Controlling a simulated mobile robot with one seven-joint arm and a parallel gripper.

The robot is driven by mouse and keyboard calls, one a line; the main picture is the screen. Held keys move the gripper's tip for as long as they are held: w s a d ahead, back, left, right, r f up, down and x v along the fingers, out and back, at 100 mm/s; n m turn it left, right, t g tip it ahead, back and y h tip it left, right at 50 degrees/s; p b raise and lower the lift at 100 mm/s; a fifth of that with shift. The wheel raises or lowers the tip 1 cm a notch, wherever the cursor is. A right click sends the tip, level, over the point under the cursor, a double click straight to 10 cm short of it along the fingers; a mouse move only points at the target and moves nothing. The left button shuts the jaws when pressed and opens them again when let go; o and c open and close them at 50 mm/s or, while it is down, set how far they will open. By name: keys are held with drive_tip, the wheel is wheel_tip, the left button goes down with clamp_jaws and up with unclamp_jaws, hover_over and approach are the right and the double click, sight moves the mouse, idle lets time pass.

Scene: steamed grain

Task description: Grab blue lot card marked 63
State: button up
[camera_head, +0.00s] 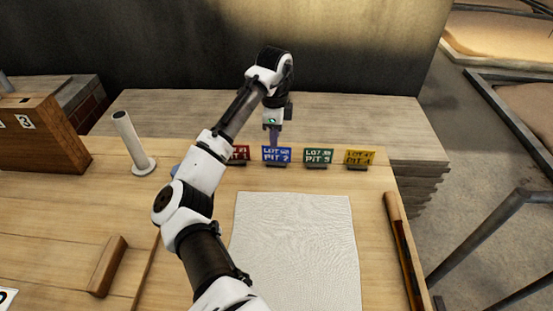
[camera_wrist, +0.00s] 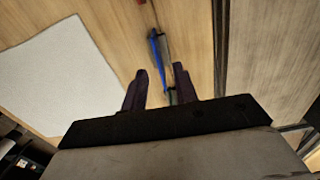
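The blue card (camera_head: 276,154) stands upright in a dark holder near the table's back edge, second from left in a row of cards. Its lot number is too blurred to read surely. My gripper (camera_head: 274,135) points down just above the blue card's top edge. In the wrist view my gripper (camera_wrist: 160,78) is open, with its two dark fingers apart. There the blue card (camera_wrist: 157,50) shows nearly edge-on, lined up with the gap between the fingers. I cannot tell whether either finger touches it.
A red card (camera_head: 240,153), partly hidden by my arm, stands left of the blue one. A green card (camera_head: 317,155) and a yellow card (camera_head: 359,156) stand to its right. A pale cloth (camera_head: 297,245) lies in front. A white post (camera_head: 130,138) stands left.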

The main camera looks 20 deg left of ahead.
sight(276, 161)
drive_tip(key=shift+d+f+p, duration=0.15)
drive_tip(key=shift+f+p, duration=0.05)
drive_tip(key=shift+f, duration=1.15)
drive_tip(key=shift+d+f+p, duration=0.1)
drive_tip(key=shift+f+p, duration=0.1)
drive_tip(key=shift+f, duration=1.15)
drive_tip(key=shift+f, duration=0.25)
clamp_jaws()
